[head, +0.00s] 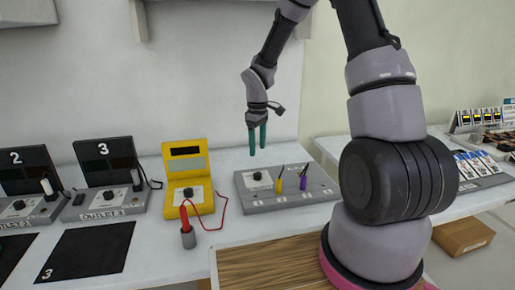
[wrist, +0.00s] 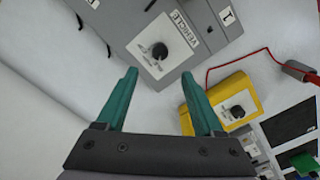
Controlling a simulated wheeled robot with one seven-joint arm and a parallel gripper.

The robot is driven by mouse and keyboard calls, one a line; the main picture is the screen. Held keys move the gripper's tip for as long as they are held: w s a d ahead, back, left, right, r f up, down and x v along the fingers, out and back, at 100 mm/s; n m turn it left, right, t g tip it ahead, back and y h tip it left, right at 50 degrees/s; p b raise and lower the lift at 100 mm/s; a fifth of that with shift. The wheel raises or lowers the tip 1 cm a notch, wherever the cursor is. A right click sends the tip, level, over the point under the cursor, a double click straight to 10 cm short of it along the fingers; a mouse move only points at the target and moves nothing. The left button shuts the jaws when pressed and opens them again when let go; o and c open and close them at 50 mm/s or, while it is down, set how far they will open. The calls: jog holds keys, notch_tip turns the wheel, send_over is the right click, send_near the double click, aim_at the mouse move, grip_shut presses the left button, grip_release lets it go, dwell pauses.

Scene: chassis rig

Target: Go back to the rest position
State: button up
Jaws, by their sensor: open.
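My gripper (head: 257,138) hangs in the air above the bench, its two green fingers pointing down. It is open and empty. In the wrist view the fingers (wrist: 158,100) stand apart with nothing between them. Below and to the right of the gripper in the head view is a grey panel box (head: 300,203) with a yellow plug and a purple plug standing in it. In the wrist view this box (wrist: 205,20) carries a "VEHICLE" label and a black knob. The gripper is apart from everything.
A yellow meter (head: 184,165) with a red lead and red probe (head: 188,238) stands left of the grey box. Outlet boxes 3 (head: 105,180) and 2 (head: 28,185) stand further left. A black mat (head: 88,250) lies in front. A cardboard box (head: 463,237) sits low at the right.

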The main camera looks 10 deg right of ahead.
jog(key=shift+r, duration=0.1)
jog(key=s+d+r+m+t, duration=0.25)
jog(key=s+r+m, duration=0.35)
jog(key=r, duration=0.7)
jog(key=s+d+r+m+t, duration=0.25)
jog(key=s+r, duration=0.55)
jog(key=r, duration=0.4)
jog(key=s+r+m+t+y, duration=0.2)
jog(key=s+r+m, duration=0.2)
jog(key=s, duration=0.6)
jog(key=shift+s+d+r+m, duration=0.25)
jog(key=shift+r+m, duration=0.1)
jog(key=shift+r, duration=0.3)
